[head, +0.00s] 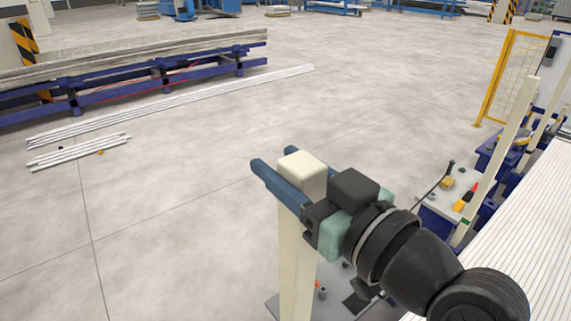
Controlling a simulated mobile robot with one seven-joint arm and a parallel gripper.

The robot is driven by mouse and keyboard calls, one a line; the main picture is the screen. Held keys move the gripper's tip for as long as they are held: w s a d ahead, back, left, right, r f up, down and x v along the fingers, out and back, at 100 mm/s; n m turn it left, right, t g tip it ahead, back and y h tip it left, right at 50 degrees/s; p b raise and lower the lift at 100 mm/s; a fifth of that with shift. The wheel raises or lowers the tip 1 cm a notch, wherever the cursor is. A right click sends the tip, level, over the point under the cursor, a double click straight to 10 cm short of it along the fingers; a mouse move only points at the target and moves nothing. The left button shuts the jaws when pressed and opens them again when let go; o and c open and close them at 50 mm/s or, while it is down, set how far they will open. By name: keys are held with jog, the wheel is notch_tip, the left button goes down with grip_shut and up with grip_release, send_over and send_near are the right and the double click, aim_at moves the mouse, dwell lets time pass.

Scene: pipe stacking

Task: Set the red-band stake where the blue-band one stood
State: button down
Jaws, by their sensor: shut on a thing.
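A cream square stake (297,245) stands upright in the lower middle of the head view. My gripper (298,186) is shut on it just below its top end; one blue finger shows along its near left side. No coloured band shows on the visible part of this stake, and its lower end is out of the frame. At the right, another cream stake (497,150) leans slightly in view, with a green band near its foot. No red or blue band can be made out for sure.
A grey plate (272,303) with small fittings lies at the bottom, partly behind my arm. A light workbench (433,205) with small tools, white ribbed panels (525,240) and a yellow mesh fence (511,75) are at the right. Open floor (190,210) lies left.

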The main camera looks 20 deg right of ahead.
aim_at(286, 210)
dwell(0.4)
jog(key=shift+f+b, duration=0.95)
jog(key=shift+b, duration=0.1)
jog(key=shift+f+b, duration=1.15)
jog(key=shift+f, duration=0.15)
jog(key=shift+f+b, duration=1.1)
jog(key=shift+b, duration=0.05)
